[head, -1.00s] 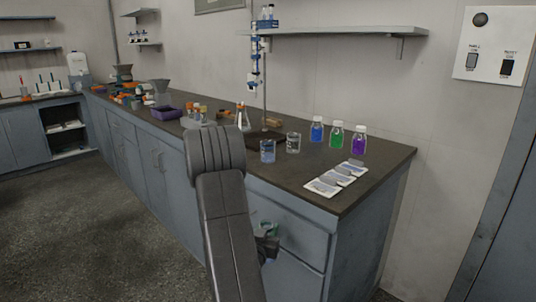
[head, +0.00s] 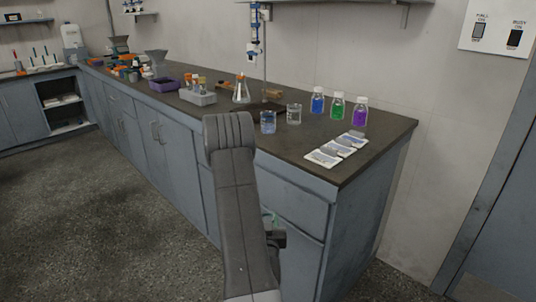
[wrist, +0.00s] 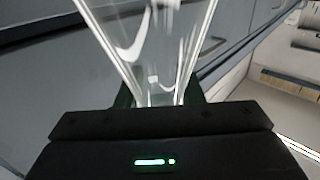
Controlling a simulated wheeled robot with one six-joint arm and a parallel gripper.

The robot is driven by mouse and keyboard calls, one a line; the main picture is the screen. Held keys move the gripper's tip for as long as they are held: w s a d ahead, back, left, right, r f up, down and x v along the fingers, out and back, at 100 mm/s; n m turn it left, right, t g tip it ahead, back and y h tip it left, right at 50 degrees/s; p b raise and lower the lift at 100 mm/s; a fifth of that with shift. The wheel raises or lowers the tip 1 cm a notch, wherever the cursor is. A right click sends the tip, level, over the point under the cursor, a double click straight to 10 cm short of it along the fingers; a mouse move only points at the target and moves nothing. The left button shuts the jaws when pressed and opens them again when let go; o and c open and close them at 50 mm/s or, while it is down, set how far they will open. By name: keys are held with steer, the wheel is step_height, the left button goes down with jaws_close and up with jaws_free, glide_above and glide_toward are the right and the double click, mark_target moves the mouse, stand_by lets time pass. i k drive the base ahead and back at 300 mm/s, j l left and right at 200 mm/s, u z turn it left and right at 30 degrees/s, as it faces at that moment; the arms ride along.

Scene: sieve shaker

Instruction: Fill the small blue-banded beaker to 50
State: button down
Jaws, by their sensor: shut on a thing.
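Two small glass beakers stand on the dark bench. The left beaker (head: 268,122) looks bluish and may be the blue-banded one; the right beaker (head: 293,115) is clear with dark marks. Their bands and scales are too small to read. My gripper (head: 272,232) is low in front of the bench drawers, partly hidden behind my arm. It is shut on a clear glass vessel (wrist: 150,45), which fills the upper middle of the wrist view and has white marks. In the head view only a greenish bit of the vessel shows above the jaws.
Blue (head: 318,100), green (head: 337,106) and purple (head: 360,111) bottles stand right of the beakers. White packets (head: 337,150) lie near the bench's front edge. A flask (head: 241,89), a stand and a tube rack (head: 198,97) are further left. The floor at left is clear.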

mark_target(268, 117)
steer(key=i+j+u, duration=0.25)
steer(key=i+j, duration=0.55)
steer(key=j, duration=0.15)
